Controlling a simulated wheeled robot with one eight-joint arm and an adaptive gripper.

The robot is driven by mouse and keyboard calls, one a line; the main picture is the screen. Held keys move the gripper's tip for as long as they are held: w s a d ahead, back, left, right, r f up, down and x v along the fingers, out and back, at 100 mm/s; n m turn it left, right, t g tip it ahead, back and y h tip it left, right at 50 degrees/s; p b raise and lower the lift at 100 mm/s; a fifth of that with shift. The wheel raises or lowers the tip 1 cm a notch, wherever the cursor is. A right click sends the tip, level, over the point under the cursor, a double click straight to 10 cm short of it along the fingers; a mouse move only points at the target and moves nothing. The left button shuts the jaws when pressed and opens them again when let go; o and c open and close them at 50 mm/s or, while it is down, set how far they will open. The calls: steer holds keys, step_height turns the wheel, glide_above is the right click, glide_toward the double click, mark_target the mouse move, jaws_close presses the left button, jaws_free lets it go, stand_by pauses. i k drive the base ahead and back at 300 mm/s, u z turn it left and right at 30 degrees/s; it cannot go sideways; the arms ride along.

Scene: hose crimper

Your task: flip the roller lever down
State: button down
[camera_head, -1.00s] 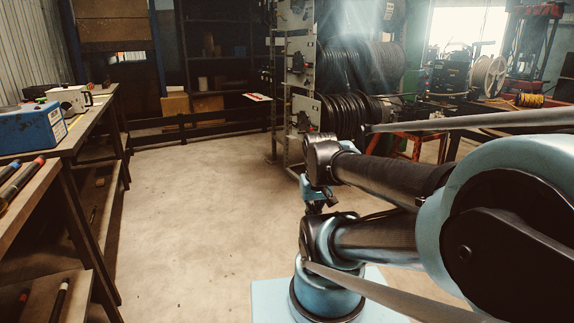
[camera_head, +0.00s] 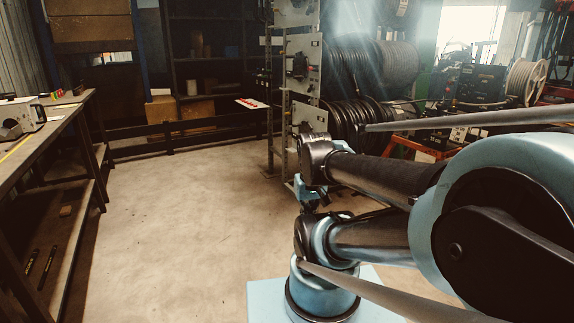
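I cannot make out a roller lever in this view. A tall metal rack (camera_head: 304,87) with pale panels and small dark fittings stands ahead, a little right of centre. Large black hose coils (camera_head: 352,115) hang on its right side. My arm is folded across the right of the picture and covers what is behind it. The end of my arm, with my gripper (camera_head: 310,206), hangs small and dark below a light blue wrist part, in front of the rack's foot. Its fingers are too small and partly hidden to read. No contact with the rack shows.
A workbench (camera_head: 40,150) with a grey device (camera_head: 22,115) runs along the left. Dark shelving (camera_head: 215,60) stands at the back, with a low dark rail (camera_head: 190,132) before it. A pale cable reel (camera_head: 526,80) is at back right. The concrete floor (camera_head: 185,215) between is clear.

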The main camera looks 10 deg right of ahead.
mark_target(440, 106)
steer(key=i, duration=2.75)
steer(key=z, duration=2.45)
steer(key=i, duration=1)
steer(key=u, duration=0.05)
